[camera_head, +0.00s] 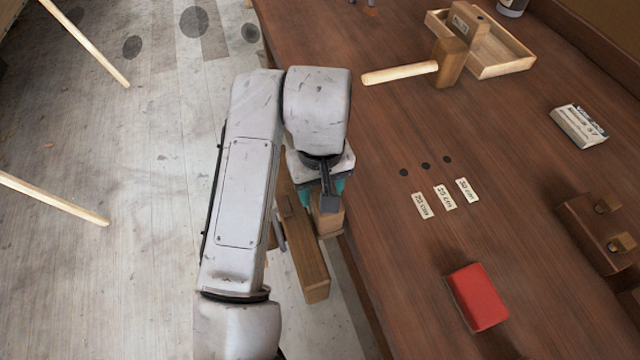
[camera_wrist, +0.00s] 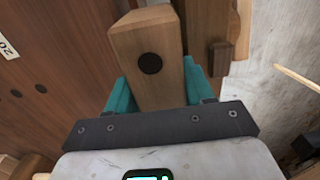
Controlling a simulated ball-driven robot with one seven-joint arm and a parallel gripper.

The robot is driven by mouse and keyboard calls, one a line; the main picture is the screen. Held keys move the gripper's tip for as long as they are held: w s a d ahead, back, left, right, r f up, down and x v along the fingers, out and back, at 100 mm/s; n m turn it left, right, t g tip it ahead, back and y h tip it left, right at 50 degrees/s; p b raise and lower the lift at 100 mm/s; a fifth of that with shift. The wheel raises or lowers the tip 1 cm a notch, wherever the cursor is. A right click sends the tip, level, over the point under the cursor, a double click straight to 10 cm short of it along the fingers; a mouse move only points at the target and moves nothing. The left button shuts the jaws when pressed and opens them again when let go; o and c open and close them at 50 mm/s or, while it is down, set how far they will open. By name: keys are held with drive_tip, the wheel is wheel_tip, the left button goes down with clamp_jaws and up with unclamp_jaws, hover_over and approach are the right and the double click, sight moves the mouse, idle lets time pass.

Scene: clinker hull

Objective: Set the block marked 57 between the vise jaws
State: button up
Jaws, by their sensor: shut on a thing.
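A pale wooden block (camera_wrist: 148,65) with a dark round spot on its end is held between the teal fingers of my gripper (camera_wrist: 158,88) in the wrist view. No number shows on the faces I see. In the head view my gripper (camera_head: 325,193) is shut on the same block (camera_head: 329,221) at the left edge of the bench. The vise's long wooden outer jaw (camera_head: 307,262) lies just left of the block. The wrist view shows wooden vise parts (camera_wrist: 218,55) to the right. My arm and gripper hide much of the vise, so I cannot tell whether the block is between the jaws.
On the bench (camera_head: 390,240) are a mallet (camera_head: 450,62), a wooden tray (camera_head: 505,60) holding a labelled block (camera_head: 462,24), a pale labelled box (camera_head: 579,126), a red box (camera_head: 477,297) and small label cards (camera_head: 445,197).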

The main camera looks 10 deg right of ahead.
drive_tip(key=shift+f, duration=0.25)
drive_tip(key=shift+s+f, duration=0.1)
drive_tip(key=shift+f, duration=0.45)
drive_tip(key=o, duration=1.2)
drive_tip(key=shift+o, duration=0.5)
drive_tip(key=shift+r, duration=0.5)
wheel_tip(320, 180, up, 13)
drive_tip(key=shift+f+p, duration=0.2)
drive_tip(key=shift+p, duration=0.4)
